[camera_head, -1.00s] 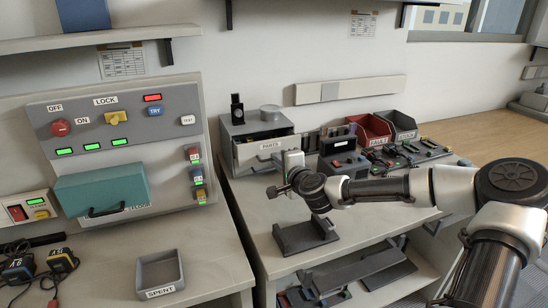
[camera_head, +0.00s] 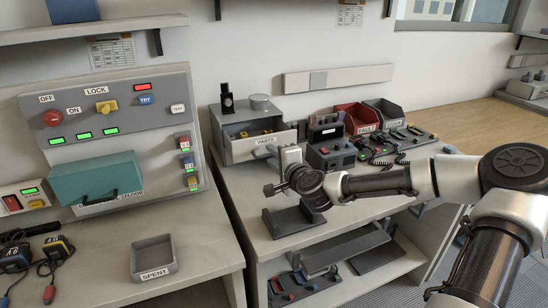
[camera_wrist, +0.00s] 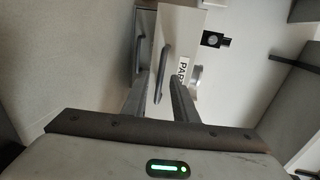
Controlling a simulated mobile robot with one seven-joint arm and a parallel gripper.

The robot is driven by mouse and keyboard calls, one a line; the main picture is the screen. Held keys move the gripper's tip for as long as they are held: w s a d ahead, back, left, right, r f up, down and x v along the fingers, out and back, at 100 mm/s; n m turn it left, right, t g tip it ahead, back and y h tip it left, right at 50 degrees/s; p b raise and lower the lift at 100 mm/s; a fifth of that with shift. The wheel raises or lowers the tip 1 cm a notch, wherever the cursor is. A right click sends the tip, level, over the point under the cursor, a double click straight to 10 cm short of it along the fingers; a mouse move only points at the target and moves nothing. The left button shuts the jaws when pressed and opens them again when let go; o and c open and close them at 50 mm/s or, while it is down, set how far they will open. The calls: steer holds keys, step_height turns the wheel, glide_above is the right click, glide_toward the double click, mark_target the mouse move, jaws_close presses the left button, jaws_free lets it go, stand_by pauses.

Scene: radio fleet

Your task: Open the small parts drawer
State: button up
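The small parts drawer, with a PARTS label (camera_head: 265,141) on its front, belongs to a grey box on the right-hand bench. It stands pulled out, and yellow items show inside. My gripper (camera_head: 286,157) is at the right part of the drawer front. In the wrist view, the drawer's upright-looking grey bar handle (camera_wrist: 163,68) lies between the two fingers of my gripper (camera_wrist: 161,82). The fingers are close together around the handle; the exact contact is hard to see.
A grey holder (camera_head: 292,221) stands on the bench in front of the drawer. Red and grey bins (camera_head: 358,117) and several radios stand to the right. A SPENT tray (camera_head: 154,258) and a teal box (camera_head: 96,180) are on the left bench. A gap separates the benches.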

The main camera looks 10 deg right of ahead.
steer(key=shift+s, duration=0.15)
steer(key=p+v, duration=1.6)
steer(key=v, duration=0.1)
steer(key=shift+s, duration=0.1)
